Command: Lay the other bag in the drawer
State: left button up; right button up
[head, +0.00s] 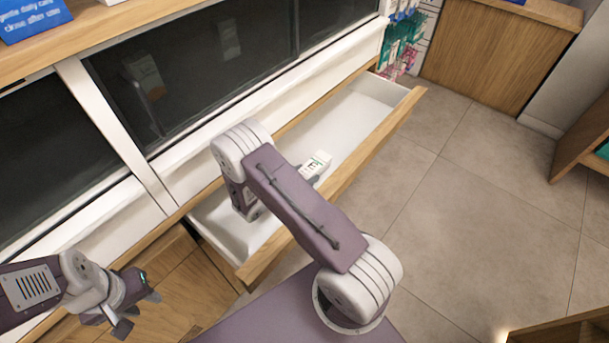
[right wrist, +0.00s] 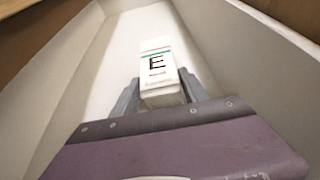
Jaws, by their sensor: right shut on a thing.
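The open drawer (head: 345,118) has a white inside and a wooden front. One white bag (head: 316,163) with a green stripe shows in it; the right wrist view shows a large black E on the bag (right wrist: 157,68). My right gripper (head: 309,178) is down inside the drawer, its two fingers shut on the bag's sides. I cannot tell whether the bag touches the drawer floor (right wrist: 120,50). No second bag shows; my right arm hides part of the drawer. My left gripper (head: 140,311) is open and empty, left of the drawer over the wooden cabinet front.
The drawer's wooden front rail (head: 385,130) and side walls surround my right gripper. Dark glass panels (head: 200,70) stand behind the drawer. Hanging goods (head: 402,42) are beyond its far end. Tiled floor (head: 470,200) to the right is clear.

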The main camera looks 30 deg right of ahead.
jog(key=shift+f, duration=0.15)
jog(key=o, duration=1.5)
jog(key=shift+r, duration=0.25)
jog(key=v, duration=1.2)
jog(key=shift+s+f+p, duration=0.1)
jog(key=shift+p, duration=0.3)
